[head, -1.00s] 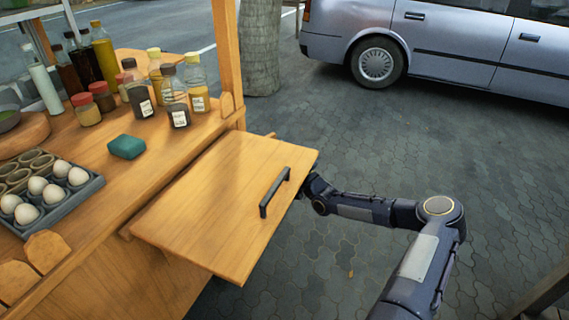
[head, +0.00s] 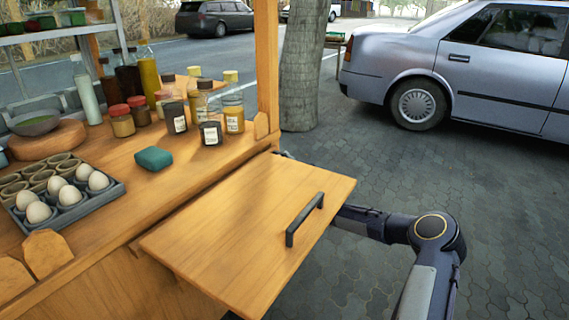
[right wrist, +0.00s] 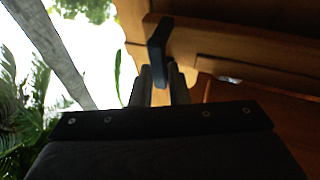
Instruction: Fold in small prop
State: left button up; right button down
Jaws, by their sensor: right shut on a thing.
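The wooden fold-out leaf (head: 245,215) sticks out level from the side of the cart, with a black handle (head: 305,218) on top. My right arm reaches under and behind it. In the head view the leaf hides most of my right gripper. In the right wrist view my right gripper (right wrist: 162,78) points up at the wooden underside of the leaf (right wrist: 235,45). Its fingers are shut on the small prop, of which a dark end piece (right wrist: 159,38) shows beyond the fingertips. The rest of the prop is hard to make out. My left gripper is out of view.
The cart counter (head: 195,165) holds an egg tray (head: 110,192), a green sponge (head: 153,159) and several bottles and jars. A wooden post (head: 267,65) rises at the leaf's far corner. The paving to the right is clear up to a silver car (head: 460,75).

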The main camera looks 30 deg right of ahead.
jog(key=c, duration=1.5)
grip_release()
jog(key=shift+w+d, duration=0.25)
jog(key=shift+d, duration=0.15)
jog(key=shift+o, duration=0.3)
jog(key=shift+a, duration=0.1)
jog(key=v, duration=0.8)
jog(key=shift+p, duration=0.45)
jog(key=shift+f, duration=0.1)
